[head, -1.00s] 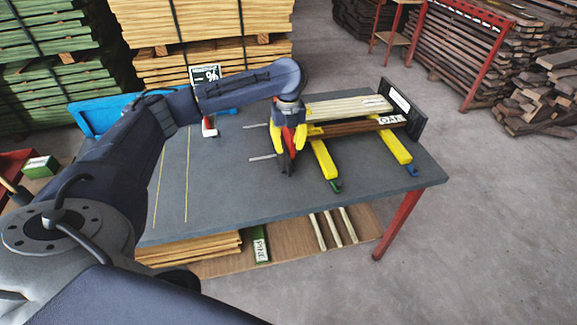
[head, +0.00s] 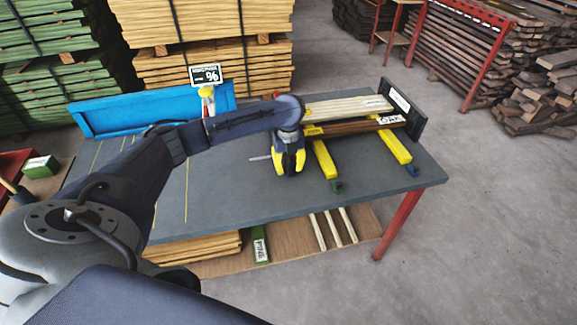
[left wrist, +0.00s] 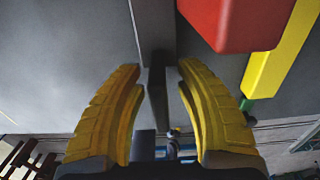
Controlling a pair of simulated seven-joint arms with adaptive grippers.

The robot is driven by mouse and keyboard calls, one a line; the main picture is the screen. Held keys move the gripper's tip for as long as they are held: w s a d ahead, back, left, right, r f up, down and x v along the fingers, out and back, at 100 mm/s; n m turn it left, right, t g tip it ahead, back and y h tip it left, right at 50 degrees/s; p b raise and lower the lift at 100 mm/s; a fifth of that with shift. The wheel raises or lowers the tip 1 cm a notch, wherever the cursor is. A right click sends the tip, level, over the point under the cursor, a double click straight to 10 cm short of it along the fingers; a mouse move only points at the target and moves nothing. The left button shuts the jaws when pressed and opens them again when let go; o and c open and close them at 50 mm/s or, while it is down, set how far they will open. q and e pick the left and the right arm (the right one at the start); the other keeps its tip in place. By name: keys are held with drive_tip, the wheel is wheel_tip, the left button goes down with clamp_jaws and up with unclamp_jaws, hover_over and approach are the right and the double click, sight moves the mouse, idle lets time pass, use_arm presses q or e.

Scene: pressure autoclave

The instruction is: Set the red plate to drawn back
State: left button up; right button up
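The red plate (left wrist: 240,20) shows as a red block at the top of the left wrist view, right of a grey metal bar (left wrist: 152,25). In the head view my arm and gripper hide most of it. My left gripper (head: 288,172) is low over the table, at the left end of the boards. In the left wrist view its yellow fingers (left wrist: 160,105) are apart. A narrow dark bar (left wrist: 156,85) stands in the gap between them; I see no clear contact. The red block is beyond the fingers, apart from them. My right gripper is not in view.
Pale and dark brown boards (head: 345,108) lie across yellow bars (head: 324,160) against a dark upright plate (head: 402,108). A blue tray (head: 130,115) and a yellow-capped bottle (head: 207,102) are at the back left. The table's left part (head: 225,180) is clear.

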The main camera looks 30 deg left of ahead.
use_arm(q)
drive_tip(key=shift+o, duration=0.3)
clamp_jaws()
